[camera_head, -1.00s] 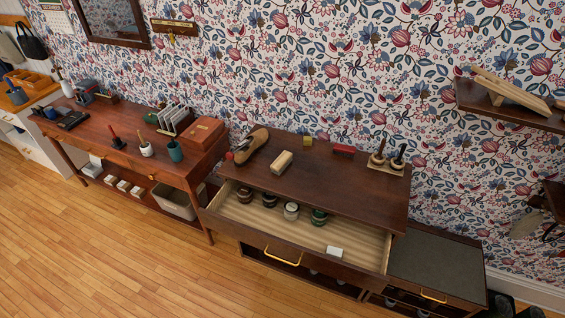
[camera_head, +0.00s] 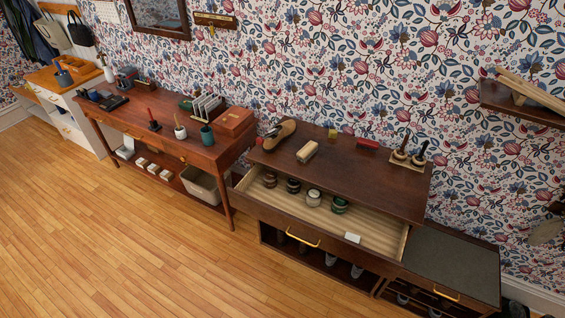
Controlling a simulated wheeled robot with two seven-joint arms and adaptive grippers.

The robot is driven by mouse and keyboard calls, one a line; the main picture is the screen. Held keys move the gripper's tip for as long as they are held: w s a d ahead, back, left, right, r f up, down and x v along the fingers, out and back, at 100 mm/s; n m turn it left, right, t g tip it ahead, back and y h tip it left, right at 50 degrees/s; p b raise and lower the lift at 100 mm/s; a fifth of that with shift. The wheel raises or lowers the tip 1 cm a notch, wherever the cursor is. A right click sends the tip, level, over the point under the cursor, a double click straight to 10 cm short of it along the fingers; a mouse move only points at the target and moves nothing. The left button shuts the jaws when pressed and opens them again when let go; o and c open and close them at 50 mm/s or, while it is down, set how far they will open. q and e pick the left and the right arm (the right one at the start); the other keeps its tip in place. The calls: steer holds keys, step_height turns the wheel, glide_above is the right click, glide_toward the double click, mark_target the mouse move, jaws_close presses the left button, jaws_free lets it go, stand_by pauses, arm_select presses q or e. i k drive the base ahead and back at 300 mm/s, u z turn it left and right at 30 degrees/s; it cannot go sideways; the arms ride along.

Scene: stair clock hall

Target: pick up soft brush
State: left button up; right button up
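A pale wooden block (camera_head: 307,151), which looks like a brush, lies on top of the dark dresser (camera_head: 340,172), just right of a brown shoe (camera_head: 279,135). A small red block (camera_head: 367,143), perhaps another brush, lies farther right near the wall. Two upright dark-handled tools (camera_head: 401,150) stand on a light base at the dresser's right end. I cannot tell for sure which of these is the soft brush. Neither of my grippers shows in the head view.
The dresser's top drawer (camera_head: 375,240) is pulled open, with several round tins and a white card inside. A low dark cabinet (camera_head: 455,262) stands right of it. A reddish desk (camera_head: 170,145) with a mug, box and rack is to the left. The wooden floor in front is clear.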

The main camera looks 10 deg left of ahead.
mark_target(310, 147)
steer(key=u, duration=0.35)
steer(key=k, duration=0.85)
steer(key=u, duration=1.35)
steer(key=i, duration=2.05)
steer(key=z, duration=1)
steer(key=i, duration=0.75)
steer(key=z, duration=0.85)
